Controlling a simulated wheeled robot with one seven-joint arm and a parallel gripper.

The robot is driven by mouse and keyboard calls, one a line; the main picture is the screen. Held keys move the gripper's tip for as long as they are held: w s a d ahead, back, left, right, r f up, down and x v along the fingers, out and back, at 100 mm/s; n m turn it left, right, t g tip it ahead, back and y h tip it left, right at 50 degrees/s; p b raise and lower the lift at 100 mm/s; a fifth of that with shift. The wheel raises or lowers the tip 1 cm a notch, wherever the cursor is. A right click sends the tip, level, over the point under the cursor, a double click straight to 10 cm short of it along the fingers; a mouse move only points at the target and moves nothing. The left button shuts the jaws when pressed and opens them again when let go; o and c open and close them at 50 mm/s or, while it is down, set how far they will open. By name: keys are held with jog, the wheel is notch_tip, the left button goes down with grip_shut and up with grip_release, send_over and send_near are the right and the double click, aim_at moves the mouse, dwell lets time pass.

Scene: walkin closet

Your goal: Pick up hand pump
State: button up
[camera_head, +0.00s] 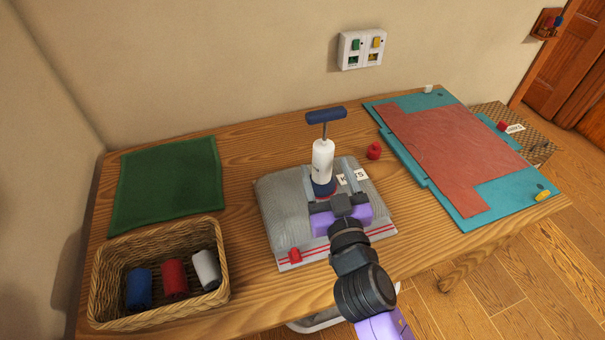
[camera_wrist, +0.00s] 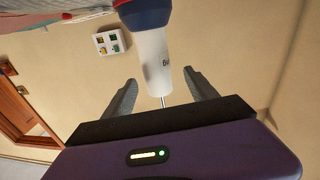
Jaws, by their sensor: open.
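The hand pump (camera_head: 322,160) stands upright on a grey folded item (camera_head: 276,212), with a white body, a dark blue base and a blue T-handle on a thin rod. In the wrist view, the white pump body (camera_wrist: 153,62) appears upside down, in line with the gap between the fingers. My gripper (camera_head: 335,195) is open at the near side of the pump, low by its base. The fingers also show in the wrist view (camera_wrist: 160,78), spread apart with nothing gripped. The lower base is partly hidden by my gripper in the head view.
A wicker basket (camera_head: 100,290) with blue, red and white rolls stands at the front left of the wooden table (camera_head: 250,150). A green cloth (camera_head: 170,183) lies behind it. A small red object (camera_head: 374,151) sits right of the pump. A teal mat (camera_head: 455,202) with a red sheet covers the right side.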

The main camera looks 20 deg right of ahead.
jog(key=shift+d+f+m+h, duration=0.3)
jog(key=shift+d+f+m, duration=0.2)
jog(key=shift+w+d+p, duration=0.15)
jog(key=shift+w+p, duration=0.45)
jog(key=shift+w, duration=1.35)
jog(key=shift+w+d+p, duration=0.15)
jog(key=shift+w+p, duration=0.4)
jog(key=shift+w, duration=1.35)
jog(key=shift+c, duration=0.5)
grip_shut()
